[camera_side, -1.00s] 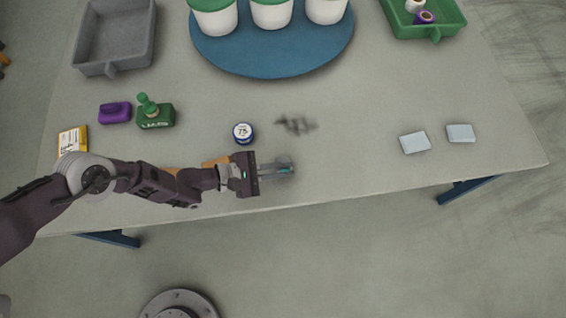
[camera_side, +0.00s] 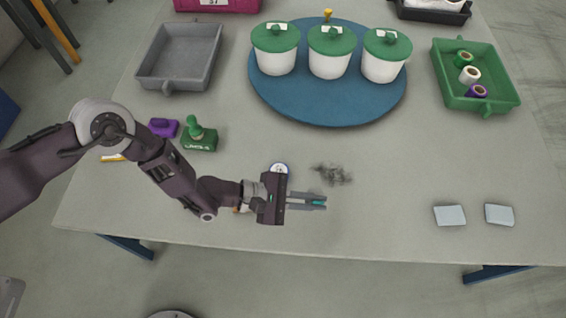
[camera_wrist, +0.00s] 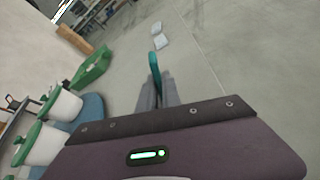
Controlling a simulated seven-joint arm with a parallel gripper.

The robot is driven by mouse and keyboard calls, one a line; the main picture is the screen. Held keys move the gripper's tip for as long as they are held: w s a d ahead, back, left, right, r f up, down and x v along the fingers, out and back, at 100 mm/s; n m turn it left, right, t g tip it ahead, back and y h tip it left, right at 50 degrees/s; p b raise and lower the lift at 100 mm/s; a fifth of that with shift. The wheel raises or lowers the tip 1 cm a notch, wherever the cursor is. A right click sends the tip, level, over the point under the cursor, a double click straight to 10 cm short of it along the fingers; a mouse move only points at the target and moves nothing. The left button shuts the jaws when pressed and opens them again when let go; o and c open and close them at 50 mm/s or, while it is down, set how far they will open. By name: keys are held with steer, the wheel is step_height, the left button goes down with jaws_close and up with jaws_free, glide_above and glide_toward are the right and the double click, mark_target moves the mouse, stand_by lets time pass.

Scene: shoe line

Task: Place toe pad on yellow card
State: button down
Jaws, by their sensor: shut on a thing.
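My gripper (camera_side: 318,202) is shut on a small teal piece, which shows between the fingertips in the wrist view (camera_wrist: 154,67). The piece is thin and mostly covered by the fingers, so I cannot tell for certain that it is the toe pad. The gripper points right over the front part of the table, short of the dark smudge. A yellow card (camera_side: 112,158) lies at the table's left, largely hidden behind my arm. Two pale blue pads, one left (camera_side: 449,215) and one right (camera_side: 499,214), lie apart from the gripper at the right.
A green stamp (camera_side: 198,136) and purple block (camera_side: 163,127) stand left. A round tin (camera_side: 280,168) is partly hidden behind my gripper. A blue round mat (camera_side: 300,108) carries white tubs. A grey tray (camera_side: 150,75) and green tray (camera_side: 505,98) stand behind. The centre right is clear.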

steer(key=r, duration=0.6)
steer(key=shift+w+a+r, duration=0.2)
steer(key=shift+w+r, duration=0.05)
steer(key=w+a+n+t+y, duration=0.1)
steer(key=w+a+n+t, duration=0.3)
steer(key=w+a, duration=1)
steer(key=w+a+n+t+y, duration=0.2)
steer(key=w+a, duration=0.1)
steer(key=a, duration=0.9)
steer(key=w+a+n+t+y, duration=0.2)
steer(key=w+a+t, duration=0.15)
steer(key=a, duration=0.75)
steer(key=s+a+n+t+y, duration=0.25)
steer(key=a+n+y, duration=0.3)
steer(key=a, duration=1.95)
steer(key=shift+g, duration=0.3)
steer(key=f, duration=1.5)
steer(key=shift+d+f, duration=0.15)
steer(key=shift+d, duration=0.05)
steer(key=c, duration=2)
jaws_free()
steer(key=o, duration=0.5)
steer(key=shift+c, duration=0.2)
